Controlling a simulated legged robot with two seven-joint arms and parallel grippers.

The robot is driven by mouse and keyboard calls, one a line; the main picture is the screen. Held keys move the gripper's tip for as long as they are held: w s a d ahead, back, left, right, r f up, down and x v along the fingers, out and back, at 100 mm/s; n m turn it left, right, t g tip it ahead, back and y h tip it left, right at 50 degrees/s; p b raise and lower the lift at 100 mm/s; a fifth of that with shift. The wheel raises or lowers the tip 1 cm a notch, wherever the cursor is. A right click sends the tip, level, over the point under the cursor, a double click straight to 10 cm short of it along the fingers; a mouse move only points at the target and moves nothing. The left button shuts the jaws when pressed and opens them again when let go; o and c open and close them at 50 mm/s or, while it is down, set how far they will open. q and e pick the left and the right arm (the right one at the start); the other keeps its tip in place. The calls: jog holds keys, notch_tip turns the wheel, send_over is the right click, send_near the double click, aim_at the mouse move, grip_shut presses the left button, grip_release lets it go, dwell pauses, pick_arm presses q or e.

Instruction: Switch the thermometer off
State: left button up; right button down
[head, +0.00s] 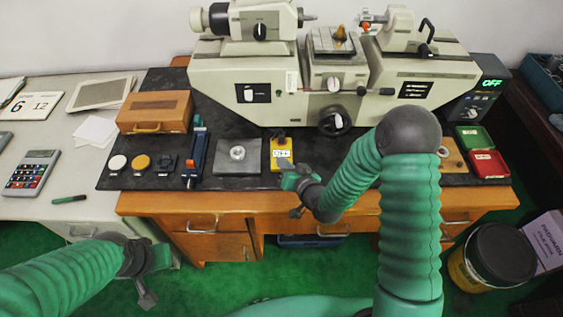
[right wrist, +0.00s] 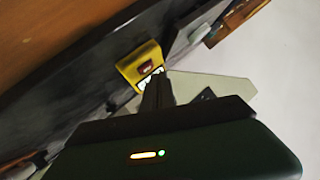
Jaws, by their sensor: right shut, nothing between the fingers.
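The thermometer, a yellow handheld unit (head: 281,155), lies on the dark mat in front of the big machine. Its pale display shows dark digits too small to read surely. My right gripper (head: 287,168) is at the near edge of the thermometer, shut and empty. In the right wrist view the shut fingers (right wrist: 157,88) point at the thermometer (right wrist: 139,64) and overlap the lower part of its face; a small dark red patch shows above the display. I cannot tell whether they touch it. My left gripper (head: 148,285) hangs low at the left, away from the thermometer; its jaws are unclear.
A grey plate (head: 238,157) lies left of the thermometer, with a blue tool (head: 195,155) beyond it. The measuring machine (head: 225,76) stands behind. A dark box with a green OFF display (head: 490,84) is at the right.

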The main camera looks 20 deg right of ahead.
jog(key=r+p, duration=0.1)
jog(key=s+r+p, duration=0.1)
jog(key=r, duration=0.1)
jog(key=s+r+p, duration=0.1)
jog(key=r+p, duration=0.1)
jog(key=shift+s+a+r, duration=0.15)
jog(key=shift+s+a, duration=0.1)
jog(key=shift+a, duration=0.1)
